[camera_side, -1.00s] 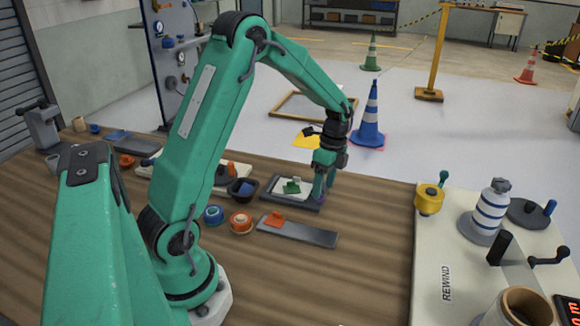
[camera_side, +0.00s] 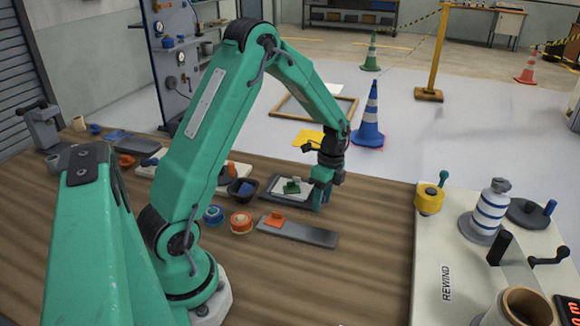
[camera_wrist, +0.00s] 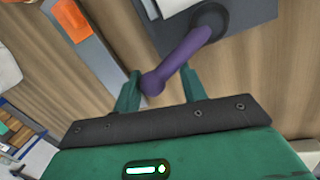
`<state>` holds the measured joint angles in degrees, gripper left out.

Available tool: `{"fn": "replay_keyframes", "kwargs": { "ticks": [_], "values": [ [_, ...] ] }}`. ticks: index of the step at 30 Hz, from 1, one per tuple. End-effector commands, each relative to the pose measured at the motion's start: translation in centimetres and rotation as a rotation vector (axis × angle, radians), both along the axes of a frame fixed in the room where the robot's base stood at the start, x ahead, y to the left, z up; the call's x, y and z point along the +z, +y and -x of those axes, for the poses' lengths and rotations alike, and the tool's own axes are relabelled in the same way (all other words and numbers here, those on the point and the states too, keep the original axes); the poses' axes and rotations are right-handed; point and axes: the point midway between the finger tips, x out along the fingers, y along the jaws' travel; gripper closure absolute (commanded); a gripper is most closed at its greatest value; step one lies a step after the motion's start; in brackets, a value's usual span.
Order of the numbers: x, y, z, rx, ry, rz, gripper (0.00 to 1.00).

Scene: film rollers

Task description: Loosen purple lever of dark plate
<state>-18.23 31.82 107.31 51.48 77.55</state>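The dark plate (camera_side: 275,197) lies on the wooden bench, with a white sheet and a green piece (camera_side: 291,187) on it. In the wrist view a corner of the dark plate (camera_wrist: 250,12) shows at the top. The purple lever (camera_wrist: 184,55) runs from its round pivot on the plate down and left past the plate's edge to a rounded tip. My gripper (camera_wrist: 160,84) is open, with the lever's outer part between its fingers. The left finger is close to the tip; I cannot tell whether it touches. In the side view my gripper (camera_side: 318,200) hides the lever at the plate's right end.
A grey strip (camera_side: 310,235) with an orange piece (camera_side: 275,218) lies in front of the plate. A dark bowl (camera_side: 242,188), a blue roll (camera_side: 213,214) and an orange roll (camera_side: 241,221) stand to the left. The rewind machine (camera_side: 430,270) is at right, with bare bench between.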

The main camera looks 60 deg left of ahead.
Motion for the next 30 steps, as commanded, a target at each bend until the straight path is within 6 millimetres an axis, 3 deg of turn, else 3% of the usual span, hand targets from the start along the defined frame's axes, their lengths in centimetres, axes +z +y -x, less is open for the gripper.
{"fn": "replay_keyframes", "kwargs": {
  "ticks": [3, 29, 30],
  "values": [
    [-0.01, 0.06, 0.18, 0.007, 0.005, 0.000, 1.00],
    [0.02, 0.03, -0.70, 0.138, 0.002, -0.027, 1.00],
    [0.03, 0.03, -0.70, 0.137, 0.002, -0.027, 0.52]
  ]
}}
